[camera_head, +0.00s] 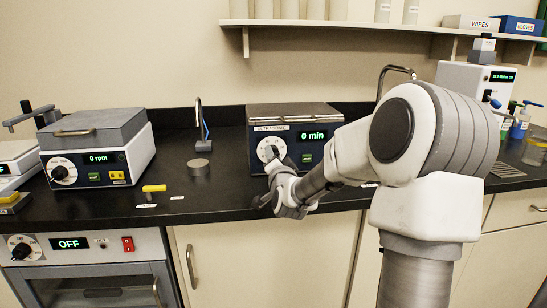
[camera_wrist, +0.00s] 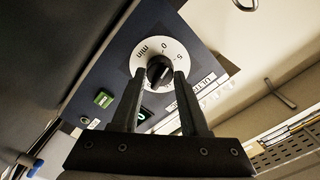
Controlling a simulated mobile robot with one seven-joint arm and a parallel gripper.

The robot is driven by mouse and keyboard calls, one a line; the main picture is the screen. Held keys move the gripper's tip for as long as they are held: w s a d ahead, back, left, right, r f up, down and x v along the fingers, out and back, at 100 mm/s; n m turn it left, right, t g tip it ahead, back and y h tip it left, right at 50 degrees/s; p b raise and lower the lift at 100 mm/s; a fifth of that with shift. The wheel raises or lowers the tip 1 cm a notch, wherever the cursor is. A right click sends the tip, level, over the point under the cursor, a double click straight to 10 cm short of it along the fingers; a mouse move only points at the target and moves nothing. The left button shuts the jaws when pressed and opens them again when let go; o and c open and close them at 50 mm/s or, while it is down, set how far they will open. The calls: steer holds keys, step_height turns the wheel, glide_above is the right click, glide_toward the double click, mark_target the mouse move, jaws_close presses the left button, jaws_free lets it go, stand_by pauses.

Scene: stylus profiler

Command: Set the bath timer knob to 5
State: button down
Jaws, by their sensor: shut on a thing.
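The ultrasonic bath (camera_head: 293,112) is a dark blue box with a grey lid on the bench, and its display (camera_head: 312,135) reads 0 min. Its white timer dial (camera_wrist: 150,48) shows the marks 0 and 5 and the word min in the wrist view. The black timer knob (camera_wrist: 158,70) sits at the dial's centre. My gripper (camera_wrist: 161,78) is shut on the knob, one finger on each side. In the head view my gripper (camera_head: 272,160) is at the bath's front and hides part of the dial and knob. The knob's exact pointing is hard to tell.
A green button (camera_wrist: 104,98) is near the dial. The front bench left of the bath is mostly clear.

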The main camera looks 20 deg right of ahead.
steer(key=shift+m, duration=0.5)
steer(key=m, duration=0.4)
steer(key=shift+m, duration=0.4)
steer(key=shift+c, duration=2.1)
jaws_free()
steer(key=shift+v, duration=4.05)
steer(key=shift+s, duration=0.1)
